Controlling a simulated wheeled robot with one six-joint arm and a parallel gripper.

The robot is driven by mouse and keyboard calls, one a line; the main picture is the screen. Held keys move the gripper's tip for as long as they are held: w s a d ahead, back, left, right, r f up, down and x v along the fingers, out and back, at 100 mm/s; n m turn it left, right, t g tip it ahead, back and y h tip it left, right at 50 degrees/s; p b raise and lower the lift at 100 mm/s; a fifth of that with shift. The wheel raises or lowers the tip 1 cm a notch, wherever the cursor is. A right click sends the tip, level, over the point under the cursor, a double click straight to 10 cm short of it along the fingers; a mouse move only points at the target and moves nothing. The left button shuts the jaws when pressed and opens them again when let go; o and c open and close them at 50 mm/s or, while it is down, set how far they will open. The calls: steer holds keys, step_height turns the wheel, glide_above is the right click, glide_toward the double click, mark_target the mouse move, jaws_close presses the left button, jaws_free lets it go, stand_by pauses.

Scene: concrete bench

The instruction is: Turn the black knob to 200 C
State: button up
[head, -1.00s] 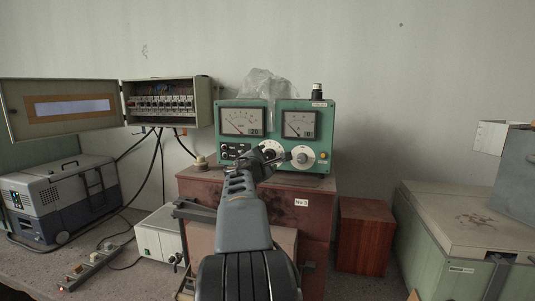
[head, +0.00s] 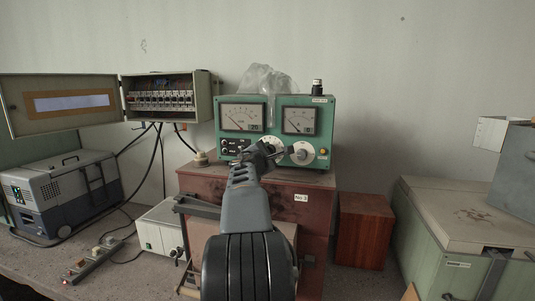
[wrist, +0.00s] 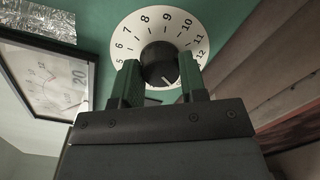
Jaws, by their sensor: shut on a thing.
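The black knob (wrist: 158,65) sits in the middle of a white round dial (wrist: 122,32) with printed numbers, about 5 to 12 showing. A short white line shows near the knob's lower edge in the wrist view. My gripper (wrist: 158,80) has its two green-sided fingers on either side of the knob, shut on it. In the head view my gripper (head: 265,152) is at the front of the green instrument box (head: 328,115) and partly hides the left white dial (head: 271,142). The knob itself is hidden there. No "200" mark is readable.
A second white dial (head: 303,153) is right of my gripper. A left meter (head: 242,117) and a right meter (head: 298,120) are above. The instrument stands on a reddish-brown cabinet (head: 315,225). A plastic bag (head: 265,80) lies over its top.

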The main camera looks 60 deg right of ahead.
steer(key=shift+c, duration=1.3)
steer(key=shift+f+b, duration=0.1)
steer(key=shift+b, duration=0.25)
steer(key=m+b, duration=0.3)
steer(key=shift+f, duration=0.15)
steer(key=m+b, duration=0.2)
steer(key=m, duration=0.1)
steer(key=shift+y, duration=0.3)
steer(key=shift+r+m+b, duration=0.2)
steer(key=shift+m+b, duration=0.95)
steer(key=shift+m, duration=0.55)
